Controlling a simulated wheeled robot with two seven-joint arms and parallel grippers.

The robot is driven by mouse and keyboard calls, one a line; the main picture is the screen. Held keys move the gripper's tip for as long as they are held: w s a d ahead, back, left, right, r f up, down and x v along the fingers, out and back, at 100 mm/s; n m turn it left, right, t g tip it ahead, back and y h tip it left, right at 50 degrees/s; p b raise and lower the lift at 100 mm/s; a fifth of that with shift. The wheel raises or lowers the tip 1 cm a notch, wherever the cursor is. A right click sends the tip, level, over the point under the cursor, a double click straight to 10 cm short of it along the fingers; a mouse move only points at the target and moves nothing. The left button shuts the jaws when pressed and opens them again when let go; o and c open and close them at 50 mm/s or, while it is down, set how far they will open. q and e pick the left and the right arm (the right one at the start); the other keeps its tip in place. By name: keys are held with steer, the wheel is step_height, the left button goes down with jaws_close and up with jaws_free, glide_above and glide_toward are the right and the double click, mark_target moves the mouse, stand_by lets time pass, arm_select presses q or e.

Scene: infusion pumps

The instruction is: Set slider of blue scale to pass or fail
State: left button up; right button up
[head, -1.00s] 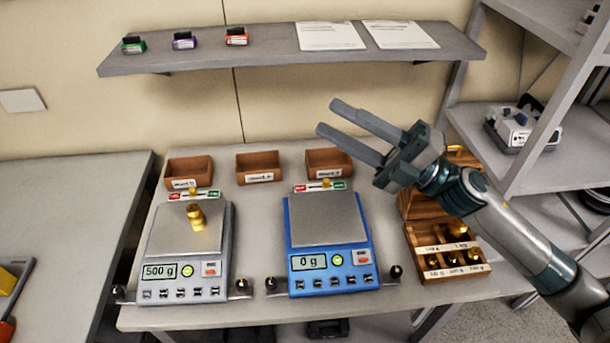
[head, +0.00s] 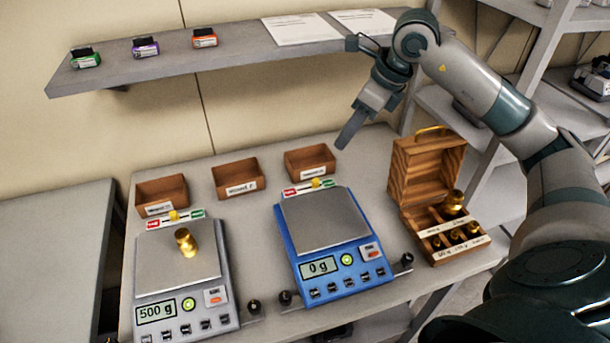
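The blue scale (head: 339,261) stands on the table, its plate empty and its display reading 0 g. The slider strip (head: 290,192) at its back edge is red on the left and green on the right. The slider's yellow knob (head: 316,183) sits near the middle, between the two colours. My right gripper (head: 348,136) points down and left, above and behind the blue scale's right rear corner, apart from the slider. Its fingers line up in this view, so their gap is hidden. My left gripper is out of view.
A grey scale (head: 181,270) with a brass weight (head: 186,242) reads 500 g at left. Brown bins (head: 238,178) stand behind the scales. An open wooden weight box (head: 425,170) is at right. A shelf (head: 240,55) hangs above the table.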

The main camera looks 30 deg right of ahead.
mark_target(317, 180)
steer(key=shift+d, duration=0.25)
steer(key=p+x, duration=0.5)
steer(key=x, duration=1.1)
steer(key=shift+f, duration=0.15)
steer(key=shift+w+f, duration=0.2)
steer(key=shift+f, duration=0.35)
steer(key=shift+c, duration=0.2)
jaws_close()
